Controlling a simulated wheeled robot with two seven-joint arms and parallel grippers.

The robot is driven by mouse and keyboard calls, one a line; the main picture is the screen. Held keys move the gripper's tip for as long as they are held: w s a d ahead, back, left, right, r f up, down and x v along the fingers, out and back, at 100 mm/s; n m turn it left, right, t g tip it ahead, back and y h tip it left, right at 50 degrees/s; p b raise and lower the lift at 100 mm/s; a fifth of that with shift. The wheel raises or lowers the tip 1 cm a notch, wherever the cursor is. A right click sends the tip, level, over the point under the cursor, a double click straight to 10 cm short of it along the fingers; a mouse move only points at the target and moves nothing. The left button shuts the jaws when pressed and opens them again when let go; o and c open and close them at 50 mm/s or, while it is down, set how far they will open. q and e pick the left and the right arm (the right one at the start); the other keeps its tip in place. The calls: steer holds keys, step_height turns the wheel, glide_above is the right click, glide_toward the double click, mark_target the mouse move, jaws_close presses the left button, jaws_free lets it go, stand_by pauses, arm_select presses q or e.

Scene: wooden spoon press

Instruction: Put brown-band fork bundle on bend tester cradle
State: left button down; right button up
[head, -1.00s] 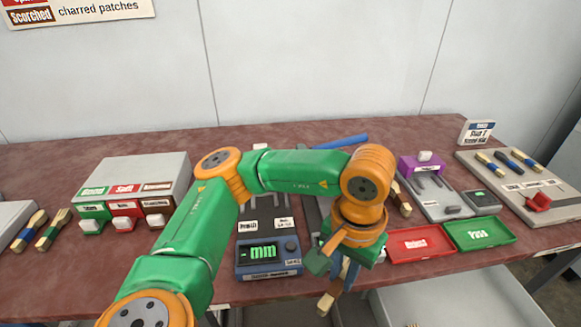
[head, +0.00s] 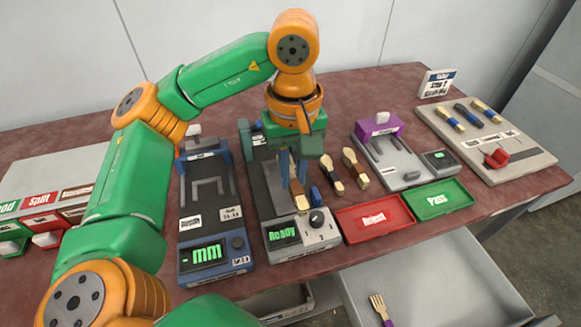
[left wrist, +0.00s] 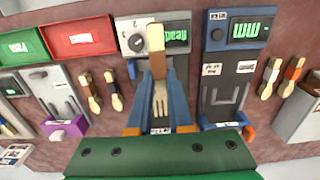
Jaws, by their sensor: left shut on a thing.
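My left gripper (head: 291,170) is shut on a fork bundle with a brown band (head: 297,187). The bundle points its pale handle end toward the front of the table. In the left wrist view, the brown band (left wrist: 155,38) sticks out beyond the fingers, and the tines (left wrist: 160,101) lie between them. The bundle is over the grey tester whose screen reads "Ready" (head: 282,235), which seems to be the bend tester. My arm and gripper partly hide its cradle, and I cannot tell whether the bundle touches it. My right gripper is not in view.
The "mm" gauge (head: 206,254) stands just left. Two loose bundles (head: 331,176) lie to the right, before a purple-clamp device (head: 376,126). Red Reject (head: 372,219) and green Pass (head: 436,199) trays sit at the front right. An open drawer (head: 450,285) holds a purple-banded fork.

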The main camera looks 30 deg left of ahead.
arm_select(q)
steer(key=w+a+f, duration=0.1)
steer(key=w+a, duration=0.1)
steer(key=w+a+f, duration=0.1)
steer(key=a, duration=0.1)
steer(key=shift+w+f, duration=0.3)
steer(key=shift+f, duration=0.05)
steer(key=w+a+f, duration=0.1)
steer(key=f, duration=0.1)
steer(key=w+a+f, duration=0.1)
steer(key=f, duration=0.1)
steer(key=w+a+f, duration=0.1)
steer(key=w+f, duration=0.1)
steer(key=shift+a, duration=0.4)
step_height(320, 180, down, 3)
steer(key=shift+r+p, duration=0.2)
steer(key=shift+p, duration=0.15)
steer(key=shift+f, duration=0.4)
steer(key=c, duration=0.8)
jaws_free()
steer(key=shift+c, duration=0.2)
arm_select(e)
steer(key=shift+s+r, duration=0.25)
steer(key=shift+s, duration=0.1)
